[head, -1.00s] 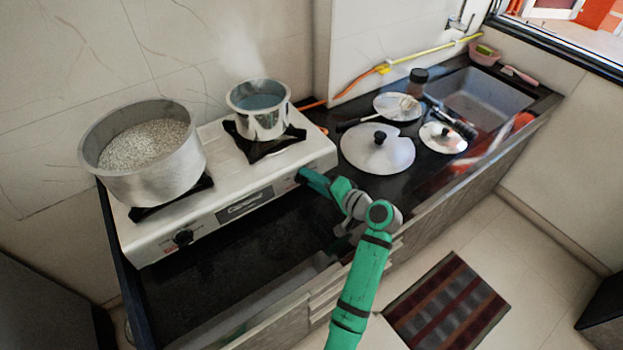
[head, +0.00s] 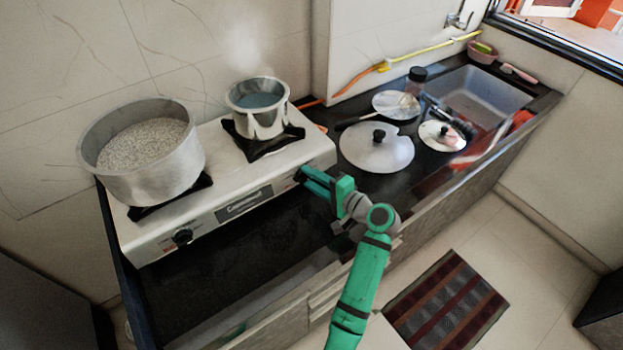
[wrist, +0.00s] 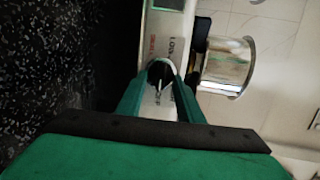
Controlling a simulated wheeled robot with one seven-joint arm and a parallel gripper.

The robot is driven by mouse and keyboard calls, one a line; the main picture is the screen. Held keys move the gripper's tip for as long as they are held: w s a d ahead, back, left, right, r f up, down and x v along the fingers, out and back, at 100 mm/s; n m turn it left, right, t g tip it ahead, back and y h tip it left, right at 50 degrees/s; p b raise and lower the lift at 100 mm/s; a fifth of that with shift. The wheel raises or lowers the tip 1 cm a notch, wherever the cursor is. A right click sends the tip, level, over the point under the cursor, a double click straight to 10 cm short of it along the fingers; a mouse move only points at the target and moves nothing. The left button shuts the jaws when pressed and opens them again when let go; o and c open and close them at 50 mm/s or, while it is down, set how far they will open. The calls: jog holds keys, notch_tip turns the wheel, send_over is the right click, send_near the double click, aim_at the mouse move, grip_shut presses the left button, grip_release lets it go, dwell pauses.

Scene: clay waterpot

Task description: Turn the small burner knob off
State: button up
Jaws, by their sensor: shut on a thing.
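My green gripper (head: 304,177) reaches the right end of the stove's front panel, below the small steaming pot (head: 258,107). In the wrist view my gripper (wrist: 160,88) has its two fingers on either side of the small burner knob (wrist: 160,70), shut on it. In the head view the fingers hide this knob. The white two-burner stove (head: 215,150) also shows in the wrist view, with printed lettering beside the knob. The other knob (head: 182,237), black, is on the panel's left and is untouched.
A large pot (head: 143,150) of grains stands on the left burner. Metal lids (head: 376,150) lie on the dark counter to the right, near the sink (head: 482,97). The counter strip (head: 240,260) in front of the stove is clear. A striped mat (head: 445,300) lies on the floor.

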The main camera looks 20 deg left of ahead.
jog(key=o, duration=1.1)
jog(key=shift+c, duration=0.2)
jog(key=v, duration=1.1)
jog(key=shift+f, duration=0.15)
jog(key=shift+a, duration=0.1)
